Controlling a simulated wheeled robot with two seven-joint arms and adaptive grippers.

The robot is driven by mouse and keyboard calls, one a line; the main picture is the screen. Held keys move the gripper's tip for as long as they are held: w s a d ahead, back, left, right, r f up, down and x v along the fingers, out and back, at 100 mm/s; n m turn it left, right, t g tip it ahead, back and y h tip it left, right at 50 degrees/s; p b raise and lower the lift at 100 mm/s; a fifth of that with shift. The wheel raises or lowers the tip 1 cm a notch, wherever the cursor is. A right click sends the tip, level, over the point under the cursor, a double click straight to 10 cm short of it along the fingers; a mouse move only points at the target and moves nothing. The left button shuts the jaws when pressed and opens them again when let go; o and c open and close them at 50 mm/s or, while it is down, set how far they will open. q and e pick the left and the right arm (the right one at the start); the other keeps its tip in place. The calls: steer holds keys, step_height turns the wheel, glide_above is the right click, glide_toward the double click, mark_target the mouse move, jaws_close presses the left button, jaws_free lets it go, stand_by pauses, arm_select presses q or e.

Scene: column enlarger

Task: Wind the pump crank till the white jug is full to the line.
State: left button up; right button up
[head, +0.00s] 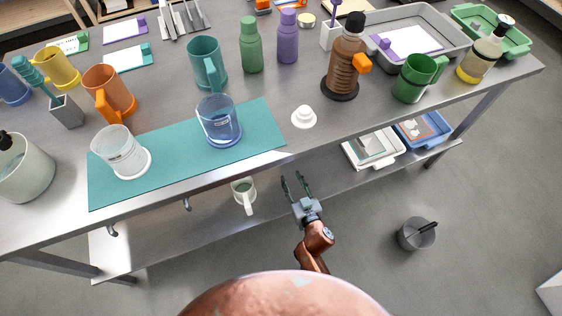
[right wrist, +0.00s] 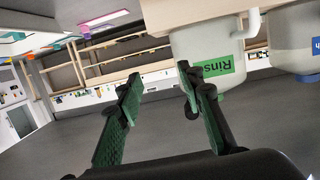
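A clear jug with a white base and rim (head: 120,153) stands on the left part of a teal mat (head: 180,158) on the metal bench. A clear blue jug (head: 218,121) stands on the same mat to its right. A white mug-like jug with a handle (head: 242,190) is on the lower shelf. I cannot make out a pump crank in either view. My right gripper (head: 297,187) is open and empty, below and in front of the bench edge. Its two green-padded fingers (right wrist: 158,96) are apart in the right wrist view. My left gripper is not in view.
A pale tank labelled "Rins" (right wrist: 210,62) is beyond the right fingers in the wrist view. A brown bellows bottle (head: 346,62), a green jug (head: 416,78) and a white knob-topped lid (head: 304,116) are on the bench. A grey bucket (head: 416,234) stands on the floor.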

steer(key=w+a+r+t+y+b, duration=0.15)
steer(key=a+r, duration=0.25)
steer(key=r, duration=0.6)
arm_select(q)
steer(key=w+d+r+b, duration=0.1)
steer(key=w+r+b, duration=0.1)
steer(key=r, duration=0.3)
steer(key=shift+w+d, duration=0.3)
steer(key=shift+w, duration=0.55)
arm_select(e)
steer(key=x, duration=0.8)
steer(key=shift+w+r+t, duration=0.45)
steer(key=shift+r, duration=0.1)
steer(key=shift+d, duration=0.1)
steer(key=shift+w, duration=0.2)
steer(key=shift+c, duration=0.2)
jaws_close()
steer(key=shift+d+f, duration=0.1)
